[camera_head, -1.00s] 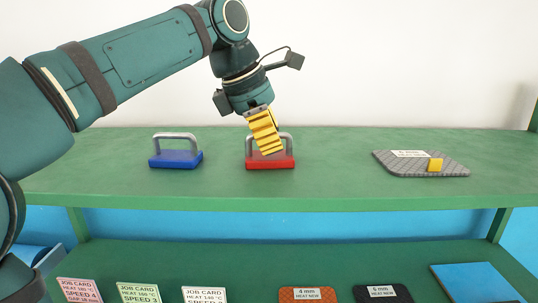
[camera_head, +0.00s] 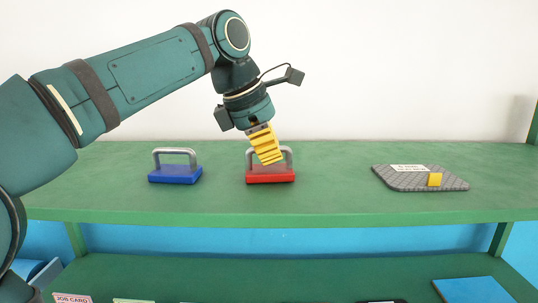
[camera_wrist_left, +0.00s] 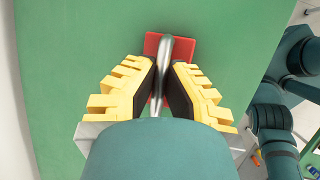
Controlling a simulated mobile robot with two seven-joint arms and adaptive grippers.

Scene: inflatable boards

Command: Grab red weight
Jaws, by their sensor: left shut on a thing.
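The red weight (camera_head: 270,175) is a flat red block with a grey metal handle, upright on the green upper shelf (camera_head: 330,205). My left gripper (camera_head: 268,158), with yellow fingers, comes down on it from above and is shut on its handle. In the left wrist view the two black finger pads of the left gripper (camera_wrist_left: 162,88) lie on either side of the silver handle, and the red base (camera_wrist_left: 154,42) shows beyond them. The weight appears to rest on the shelf. My right gripper is not in view.
A blue weight (camera_head: 175,174) with the same kind of handle stands to the left on the shelf. A lower shelf (camera_head: 250,275) holds cards and a blue panel (camera_head: 477,290).

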